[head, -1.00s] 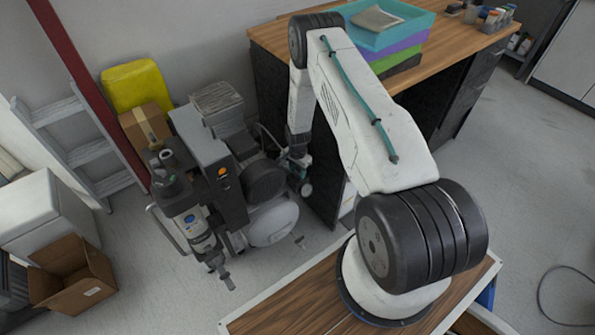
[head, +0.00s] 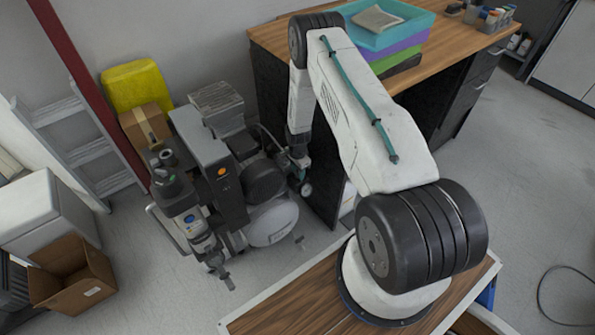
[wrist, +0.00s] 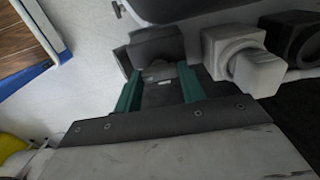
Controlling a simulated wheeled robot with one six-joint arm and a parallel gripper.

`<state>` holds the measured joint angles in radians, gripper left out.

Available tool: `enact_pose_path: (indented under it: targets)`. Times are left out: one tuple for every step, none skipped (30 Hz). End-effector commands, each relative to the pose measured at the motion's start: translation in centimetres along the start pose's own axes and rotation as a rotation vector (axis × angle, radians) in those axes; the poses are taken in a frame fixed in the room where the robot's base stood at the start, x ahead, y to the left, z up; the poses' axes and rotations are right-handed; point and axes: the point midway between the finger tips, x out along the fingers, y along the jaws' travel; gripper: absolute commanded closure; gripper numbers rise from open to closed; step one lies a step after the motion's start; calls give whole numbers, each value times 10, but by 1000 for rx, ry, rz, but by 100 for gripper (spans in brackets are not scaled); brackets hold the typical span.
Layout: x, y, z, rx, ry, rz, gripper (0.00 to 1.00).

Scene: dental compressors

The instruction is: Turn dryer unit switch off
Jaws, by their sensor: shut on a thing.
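The compressor with its dryer unit (head: 213,160) stands on the floor left of my arm in the head view. An orange round spot (head: 222,171) shows on its tall dark and grey housing. My gripper (wrist: 160,88) shows clearly in the wrist view, its two teal fingers on either side of a dark blocky part (wrist: 158,93) with a small grey piece at its far end. The fingers are shut on this part. I cannot tell for sure that it is the dryer switch. In the head view, the gripper end is small and mostly lost among fittings beside the compressor.
A pale square-bodied fitting (wrist: 235,52) sits close right of the fingers. A wooden-topped bench (head: 275,35) with stacked trays (head: 385,35) stands behind my arm. A ladder (head: 85,150), a yellow container (head: 137,84) and an open cardboard box (head: 75,275) are on the left. Floor at right is mostly clear.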

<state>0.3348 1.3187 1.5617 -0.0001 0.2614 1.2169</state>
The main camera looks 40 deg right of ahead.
Motion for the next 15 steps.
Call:
enact_pose_path:
  targets:
    - [-1, -1, -2, 3, 1, -3, 54]
    - [-1, -1, -2, 3, 1, -3, 46]
    - [-1, -1, -2, 3, 1, -3, 38]
    - [-1, -1, -1, 2, 1, -2, 38]
    - [0, -1, -1, 2, 1, -2, 38]
    - [0, -1, -1, 2, 1, -2, 38]
    - [0, 0, -1, 2, 1, -2, 38]
    - [0, -1, 0, 1, 0, -1, 38]
    - [0, -1, 0, 0, 0, -1, 38]
    - [0, -1, 1, 0, 0, -1, 38]
    - [-1, -1, 1, -1, 0, -1, 38]
    - [-2, -1, 1, -1, 0, -1, 38]
    - [-4, -1, 1, -1, 1, -2, 38]
    - [-7, -2, 0, 0, 1, -3, 38]
    - [-12, -2, -1, 1, 1, -3, 38]
